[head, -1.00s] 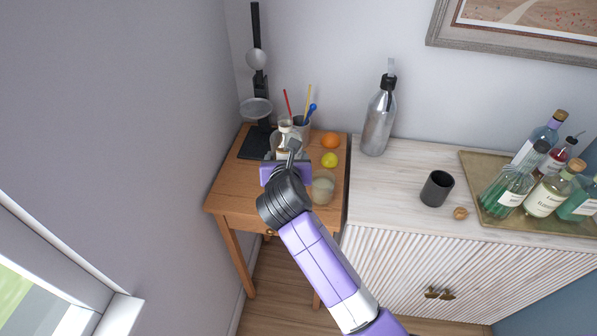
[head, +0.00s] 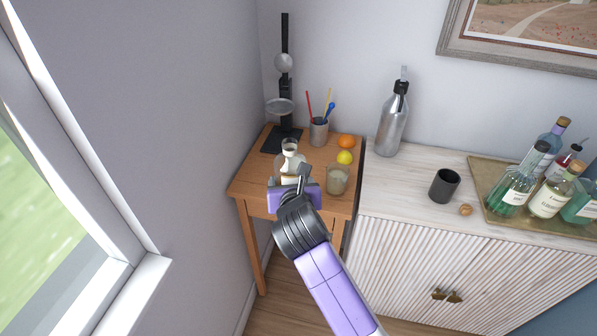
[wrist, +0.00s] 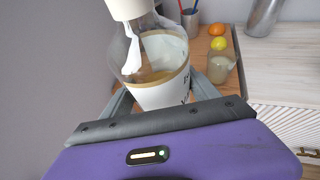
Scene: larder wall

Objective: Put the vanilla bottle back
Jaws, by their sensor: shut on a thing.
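My gripper (head: 293,184) is shut on a clear bottle with a cream cap and a pale label, which I take as the vanilla bottle (head: 290,161). In the wrist view, the vanilla bottle (wrist: 165,85) stands between the fingers of my gripper (wrist: 162,92), slightly tilted in the picture. Its label text is too turned and small to read. The bottle is over the wooden side table (head: 250,183); I cannot tell its height above it. A tray (head: 477,172) with several labelled bottles lies on the white cabinet at the right.
The side table holds a cup of stirrers (head: 318,133), an orange (head: 346,141), a lemon (head: 345,157), a glass (head: 337,180) and a black stand (head: 284,100). The cabinet (head: 415,165) bears a silver siphon (head: 391,122), a black cup (head: 444,186) and a small brown thing (head: 465,210).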

